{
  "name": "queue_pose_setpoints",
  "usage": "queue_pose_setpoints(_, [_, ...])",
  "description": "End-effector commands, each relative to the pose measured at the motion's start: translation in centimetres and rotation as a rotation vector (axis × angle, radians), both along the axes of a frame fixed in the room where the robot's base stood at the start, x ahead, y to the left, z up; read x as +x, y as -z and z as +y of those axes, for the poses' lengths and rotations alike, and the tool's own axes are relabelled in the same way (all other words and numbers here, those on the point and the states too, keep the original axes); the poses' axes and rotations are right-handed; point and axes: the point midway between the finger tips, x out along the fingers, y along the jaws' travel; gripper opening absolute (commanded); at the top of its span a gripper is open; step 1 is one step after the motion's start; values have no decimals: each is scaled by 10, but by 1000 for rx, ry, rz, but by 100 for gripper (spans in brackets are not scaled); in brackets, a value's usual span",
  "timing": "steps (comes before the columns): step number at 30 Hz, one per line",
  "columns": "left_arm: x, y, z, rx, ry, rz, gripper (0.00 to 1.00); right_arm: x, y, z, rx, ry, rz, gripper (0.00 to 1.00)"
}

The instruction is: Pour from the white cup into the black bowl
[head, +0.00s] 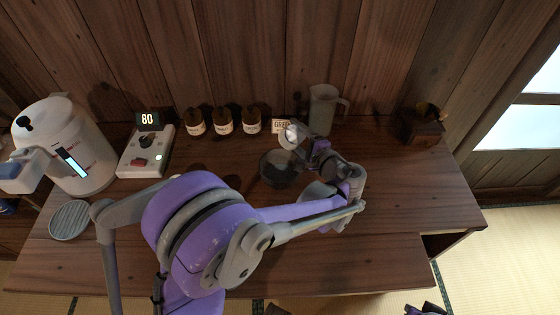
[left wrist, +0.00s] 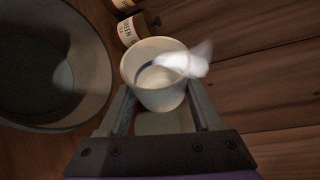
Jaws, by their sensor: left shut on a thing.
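The white cup (head: 291,136) is in my left gripper (head: 303,143), held above the table over the far right side of the black bowl (head: 278,170). In the left wrist view the cup (left wrist: 160,97) sits between the two fingers, which are shut on it. A blurred white wisp, perhaps steam, shows at its rim. The black bowl (left wrist: 98,92) stands left of the cup in that view, and its visible inside looks dark, with a lighter patch. I cannot make out a stream between cup and bowl. A purple part of mine, probably the right gripper (head: 426,309), shows at the bottom edge.
Several labelled jars (head: 223,121) line the wall, with a small sign (head: 281,126) and a grey-green pitcher (head: 323,108) behind the bowl. A dark wooden box (head: 418,127) stands right. A white kettle (head: 72,150) and a control box (head: 146,150) stand left.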

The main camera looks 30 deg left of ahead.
Motion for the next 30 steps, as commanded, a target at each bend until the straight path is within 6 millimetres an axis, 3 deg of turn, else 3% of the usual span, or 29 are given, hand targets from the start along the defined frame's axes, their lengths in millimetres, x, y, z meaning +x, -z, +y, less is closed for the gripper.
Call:
queue_pose_setpoints(10, [3, -7, 0, 8, 2, 117, 2, 1, -10, 0, 0, 0, -3, 0])
queue_pose_setpoints(16, [4, 1, 0, 19, 8, 320, 2, 1, -10, 0, 0, 0, -3, 0])
queue_pose_setpoints(20, [4, -11, -1, 27, 12, 464, 1, 3, -23, 0, 0, 0, -8, 0])
queue_pose_setpoints(30, [29, 14, -2, 50, 19, 864, 1, 1, -9, 0, 0, 0, -3, 0])
